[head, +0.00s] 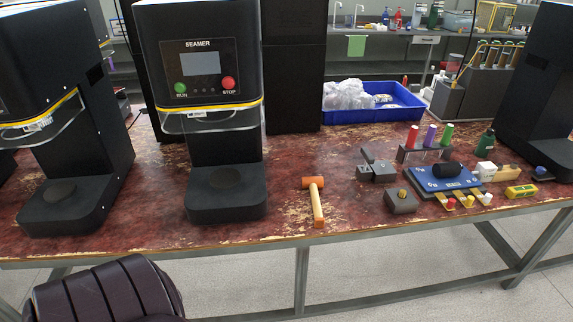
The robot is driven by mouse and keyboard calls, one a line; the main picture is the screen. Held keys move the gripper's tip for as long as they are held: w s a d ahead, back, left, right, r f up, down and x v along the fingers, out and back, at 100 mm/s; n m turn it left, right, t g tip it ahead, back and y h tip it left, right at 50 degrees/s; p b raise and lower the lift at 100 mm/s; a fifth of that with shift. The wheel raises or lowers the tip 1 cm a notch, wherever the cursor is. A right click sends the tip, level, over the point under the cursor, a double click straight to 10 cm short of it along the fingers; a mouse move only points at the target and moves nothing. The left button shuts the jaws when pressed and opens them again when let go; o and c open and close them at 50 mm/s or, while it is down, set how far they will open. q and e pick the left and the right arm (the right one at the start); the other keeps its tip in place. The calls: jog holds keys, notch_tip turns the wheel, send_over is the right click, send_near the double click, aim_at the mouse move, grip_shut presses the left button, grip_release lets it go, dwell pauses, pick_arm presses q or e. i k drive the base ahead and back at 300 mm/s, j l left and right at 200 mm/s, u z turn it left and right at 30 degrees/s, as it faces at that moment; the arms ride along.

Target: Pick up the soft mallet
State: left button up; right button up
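The soft mallet (317,206) lies on the worn red tabletop (285,192), right of the middle seamer. Its orange head (312,182) is at the far end. Its pale wooden handle points toward the front edge of the table. Nothing touches it or covers it. Neither of my grippers shows in the head view.
The seamer (226,195) stands just left of the mallet, another seamer (67,200) further left. Right are a blue fixture (425,178), a grey block (401,203) and small parts. A blue bin (350,117) with plastic bags sits behind. A dark padded seat (105,295) stands in front.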

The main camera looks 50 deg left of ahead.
aim_at(313, 184)
jog(key=i+l+u, duration=0.2)
jog(key=u, duration=0.15)
jog(key=i+l+u, duration=0.45)
jog(key=l+u, duration=0.15)
jog(key=u, duration=0.15)
jog(key=i+l+u, duration=0.1)
jog(key=l+u, duration=0.6)
jog(key=i+l+u, duration=0.1)
jog(key=l+u, duration=0.25)
jog(key=l, duration=0.1)
